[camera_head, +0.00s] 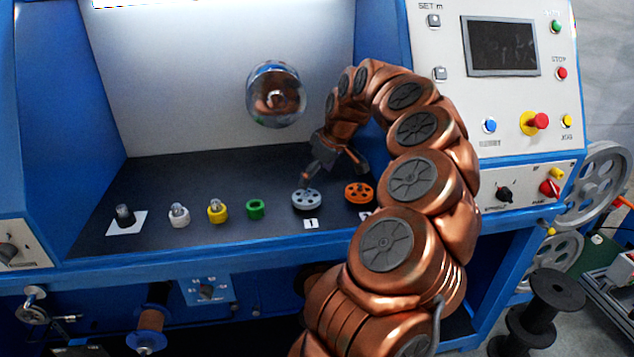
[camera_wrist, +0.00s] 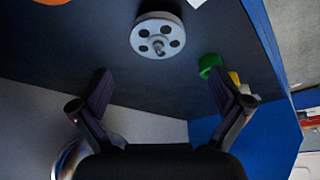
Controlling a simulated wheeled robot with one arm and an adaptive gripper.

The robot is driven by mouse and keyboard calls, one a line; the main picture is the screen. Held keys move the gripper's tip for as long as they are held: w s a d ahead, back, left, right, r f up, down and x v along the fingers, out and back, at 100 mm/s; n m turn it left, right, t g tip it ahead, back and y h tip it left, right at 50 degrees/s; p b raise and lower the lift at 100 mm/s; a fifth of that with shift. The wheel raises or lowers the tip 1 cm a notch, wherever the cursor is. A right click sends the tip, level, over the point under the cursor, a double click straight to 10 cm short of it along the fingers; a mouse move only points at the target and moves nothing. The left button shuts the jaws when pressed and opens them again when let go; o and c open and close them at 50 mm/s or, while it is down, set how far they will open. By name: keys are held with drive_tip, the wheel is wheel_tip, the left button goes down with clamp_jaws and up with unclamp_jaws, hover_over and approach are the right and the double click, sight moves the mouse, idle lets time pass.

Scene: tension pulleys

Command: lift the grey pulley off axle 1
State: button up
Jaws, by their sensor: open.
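The grey pulley (camera_head: 306,199) sits on the dark bench top behind the white label "1" (camera_head: 311,224). It is a round disc with holes, and in the wrist view the grey pulley (camera_wrist: 158,38) shows the axle tip at its face. My gripper (camera_head: 334,175) is open and empty, above and just behind the pulley. In the wrist view my gripper (camera_wrist: 163,92) has its two dark fingers wide apart, with the pulley beyond them toward the top of the picture. No contact shows.
An orange pulley (camera_head: 359,193) sits close to the right. A green part (camera_head: 255,208), a yellow part (camera_head: 217,210), a white part (camera_head: 179,214) and a dark part (camera_head: 124,215) stand to the left. A shiny round wheel (camera_head: 276,94) projects from the back panel.

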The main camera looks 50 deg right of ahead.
sight(308, 194)
drive_tip(key=shift+d+f, duration=0.2)
drive_tip(key=shift+p+x, duration=0.75)
drive_tip(key=shift+x, duration=3)
drive_tip(key=c, duration=1.2)
